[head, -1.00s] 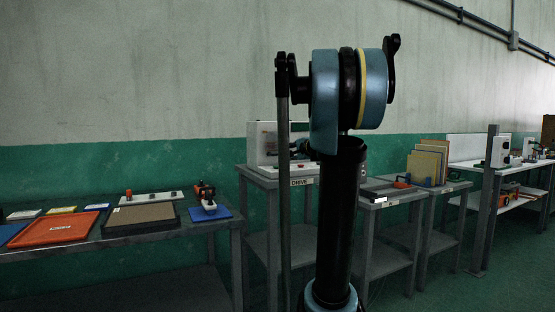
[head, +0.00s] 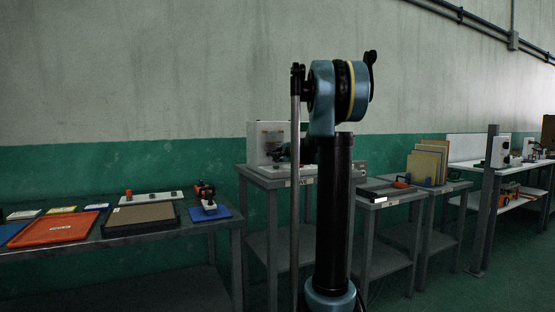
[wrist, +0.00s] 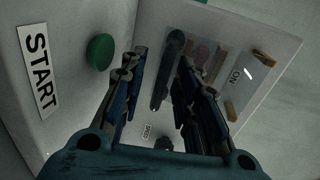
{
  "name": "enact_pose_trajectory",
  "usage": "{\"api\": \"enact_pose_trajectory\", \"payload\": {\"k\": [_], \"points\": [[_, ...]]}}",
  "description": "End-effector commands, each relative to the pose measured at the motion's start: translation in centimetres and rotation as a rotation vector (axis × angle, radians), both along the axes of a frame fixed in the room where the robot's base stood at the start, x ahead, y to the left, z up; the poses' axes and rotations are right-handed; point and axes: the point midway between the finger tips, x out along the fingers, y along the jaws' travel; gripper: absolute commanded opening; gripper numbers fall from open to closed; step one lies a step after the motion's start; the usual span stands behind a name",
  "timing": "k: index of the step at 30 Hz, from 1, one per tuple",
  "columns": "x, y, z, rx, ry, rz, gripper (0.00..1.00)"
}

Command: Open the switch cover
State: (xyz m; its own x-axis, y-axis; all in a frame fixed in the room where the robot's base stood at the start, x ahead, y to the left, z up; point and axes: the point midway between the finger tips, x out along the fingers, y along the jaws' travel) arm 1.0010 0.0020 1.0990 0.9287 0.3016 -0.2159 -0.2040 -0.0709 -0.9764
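In the wrist view, a clear switch cover (wrist: 258,72) with small orange-brown pieces at its side lies over the white box's face, at upper right. An "ON" label (wrist: 237,75) shows through or beside it. A dark upright bar (wrist: 170,62) stands near the cover's left side. My gripper (wrist: 161,62) is open, its two fingers apart, with the bar seen between them. I cannot tell whether either finger touches it. The right finger hides part of the cover and the switch area. In the head view, my arm partly hides the white box (head: 268,138).
A green button (wrist: 98,50) and a START label (wrist: 37,70) are on the white face left of my gripper. A small dark knob (wrist: 163,144) sits low between the fingers. In the head view, a table with trays (head: 55,229) stands left; upright boards (head: 428,163) stand right.

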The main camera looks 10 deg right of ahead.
Motion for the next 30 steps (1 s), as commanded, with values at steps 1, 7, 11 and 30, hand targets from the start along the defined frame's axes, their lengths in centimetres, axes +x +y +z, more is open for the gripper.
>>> {"api": "enact_pose_trajectory", "payload": {"k": [1, 7, 11, 30], "points": [[0.2, 0.1, -0.1, 0.0, 0.0, 0.0, 0.29], [0.6, 0.2, -0.1, 0.0, 0.0, 0.0, 0.29], [0.6, 0.2, -0.1, 0.0, 0.0, 0.0, 0.29], [0.2, -1.3, 0.0, -0.008, 0.022, -0.013, 0.0]]}}
